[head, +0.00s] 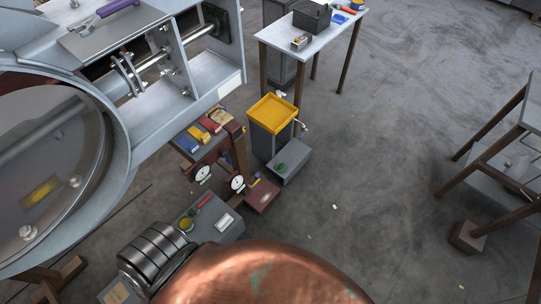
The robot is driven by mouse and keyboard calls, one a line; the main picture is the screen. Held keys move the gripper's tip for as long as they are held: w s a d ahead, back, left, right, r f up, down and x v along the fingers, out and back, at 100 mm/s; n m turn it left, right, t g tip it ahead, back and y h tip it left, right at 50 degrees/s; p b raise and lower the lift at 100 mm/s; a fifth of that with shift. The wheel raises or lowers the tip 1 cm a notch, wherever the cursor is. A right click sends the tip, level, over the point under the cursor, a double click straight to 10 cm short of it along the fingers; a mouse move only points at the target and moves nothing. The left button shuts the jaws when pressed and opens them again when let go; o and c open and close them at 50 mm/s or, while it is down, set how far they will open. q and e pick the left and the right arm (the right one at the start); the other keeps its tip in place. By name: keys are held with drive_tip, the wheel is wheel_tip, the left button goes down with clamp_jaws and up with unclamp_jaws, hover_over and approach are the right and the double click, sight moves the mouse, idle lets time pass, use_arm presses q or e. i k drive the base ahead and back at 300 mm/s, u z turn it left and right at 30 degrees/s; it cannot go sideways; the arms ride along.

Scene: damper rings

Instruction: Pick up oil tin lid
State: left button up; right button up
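I cannot tell for sure which thing is the oil tin lid. A tall grey container (264,143) stands on the floor near the middle, with a yellow tray-like top (273,112) on it. A small green round piece (283,167) sits on a low grey box (290,163) beside it. A yellow-green round piece (187,224) lies on another grey box (222,222) lower left. Neither of my grippers shows in the head view.
A large grey machine (215,75) with a round window fills the upper left. A copper dome (262,275) blocks the bottom middle. A small table (328,32) with a dark box stands at the back; a bench (500,150) is at right. The floor between is mostly clear.

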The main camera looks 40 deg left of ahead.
sight(281, 167)
drive_tip(key=u, duration=0.75)
drive_tip(key=i, duration=0.95)
drive_tip(key=u, duration=1.45)
drive_tip(key=i, duration=0.3)
drive_tip(key=u, duration=0.1)
